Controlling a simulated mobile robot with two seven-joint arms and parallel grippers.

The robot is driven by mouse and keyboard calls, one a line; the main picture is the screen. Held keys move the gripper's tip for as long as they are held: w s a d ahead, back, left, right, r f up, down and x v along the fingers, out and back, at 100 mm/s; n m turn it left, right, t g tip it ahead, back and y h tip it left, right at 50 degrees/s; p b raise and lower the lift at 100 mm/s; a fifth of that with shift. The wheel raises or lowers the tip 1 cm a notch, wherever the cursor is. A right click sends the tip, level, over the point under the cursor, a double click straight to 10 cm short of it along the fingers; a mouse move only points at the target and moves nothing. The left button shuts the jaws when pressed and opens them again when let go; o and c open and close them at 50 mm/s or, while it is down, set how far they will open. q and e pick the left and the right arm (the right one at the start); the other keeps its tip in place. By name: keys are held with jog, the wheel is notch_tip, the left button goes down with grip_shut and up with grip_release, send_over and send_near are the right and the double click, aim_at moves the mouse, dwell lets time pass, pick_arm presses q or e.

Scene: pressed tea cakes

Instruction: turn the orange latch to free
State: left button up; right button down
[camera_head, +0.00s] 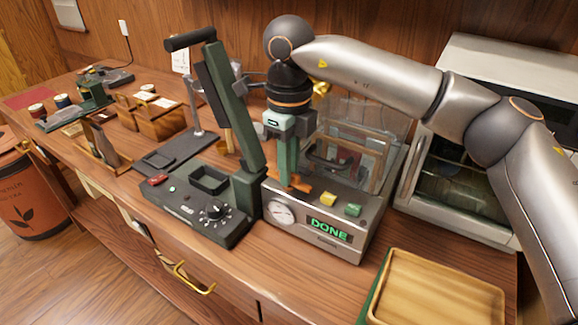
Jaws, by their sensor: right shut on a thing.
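The orange latch (304,188) sits on top of the grey machine (338,244) at its left rear, beside the clear chamber. Only part of it shows; my gripper hides the rest. My right gripper (290,182) reaches down from above with its green fingers at the latch and is shut on it. The machine's display (328,230) reads DONE in green. A clear cover (376,120) stands over the chamber behind the latch. My left gripper is not in view.
A black press (196,217) with a raised dark green lever stands close at left of the machine. A wooden tray (440,262) lies at front right. A white oven (455,205) stands behind right. Wooden stands and small jars fill the left counter.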

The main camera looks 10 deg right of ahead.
dwell(0.4)
jog(key=c, duration=0.9)
grip_release()
notch_tip(320, 180, up, 13)
jog(key=shift+f+p, duration=0.15)
jog(key=shift+p, duration=0.4)
